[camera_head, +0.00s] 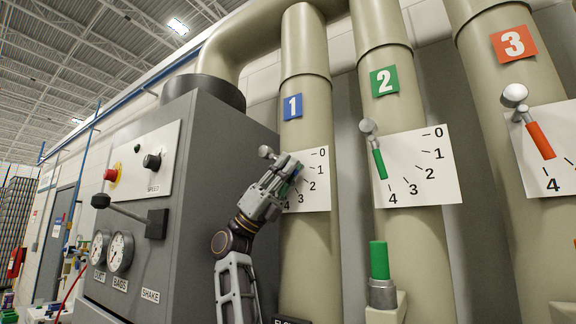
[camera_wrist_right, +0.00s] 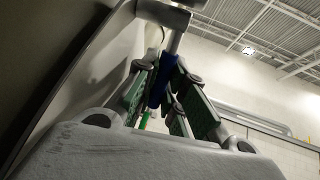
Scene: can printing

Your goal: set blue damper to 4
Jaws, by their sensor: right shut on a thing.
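The blue damper is on the pipe (camera_head: 304,255) with the blue "1" label (camera_head: 292,107). Its white dial plate (camera_head: 317,200) is marked from 0 at the top to 4 at the bottom. The pivot knob (camera_head: 266,152) shows at the plate's upper left. My right gripper (camera_head: 288,172) is in front of the dial, shut on the blue lever (camera_wrist_right: 159,87), which shows between its green-padded fingers in the right wrist view. In the head view the gripper hides most of the lever, so I cannot tell its exact reading. My left gripper is in neither view.
A grey control cabinet (camera_head: 225,150) with a black-knobbed lever (camera_head: 125,210) stands close left of my right arm. Pipe 2 has a green lever (camera_head: 380,164) pointing near 4. Pipe 3 has a red lever (camera_head: 540,140), also pointing near 4.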

